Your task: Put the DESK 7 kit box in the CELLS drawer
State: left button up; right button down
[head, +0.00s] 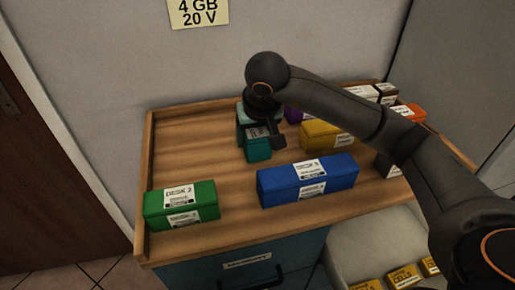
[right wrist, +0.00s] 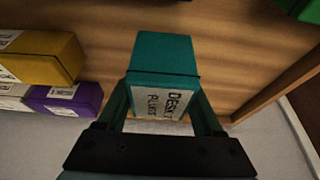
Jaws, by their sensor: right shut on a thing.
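My right gripper (head: 265,132) reaches in from the right and is shut on a teal box (head: 258,150) at the back of the wooden top. In the right wrist view the teal box (right wrist: 163,55) sits between the fingers (right wrist: 165,105). I cannot tell whether the box touches the top. An open, pale-lined drawer (head: 350,235) at the lower right holds several yellow packs (head: 403,277) marked CELLS. My left gripper is not in view.
A green DESK 2 box (head: 181,206) stands at front left and a long blue box (head: 307,181) at front middle. A yellow box (head: 326,135), a purple box and others crowd the back right. A low wooden rim (head: 146,170) edges the top. The left middle is bare.

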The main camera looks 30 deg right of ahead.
jog(key=shift+w+d+f, duration=0.35)
jog(key=shift+f, duration=0.2)
jog(key=shift+w+d+f, duration=0.1)
jog(key=shift+f, duration=0.85)
jog(key=shift+w+d+f, duration=0.1)
jog(key=shift+f, duration=0.85)
jog(key=shift+f, duration=0.15)
jog(key=shift+c, duration=0.2)
grip_release()
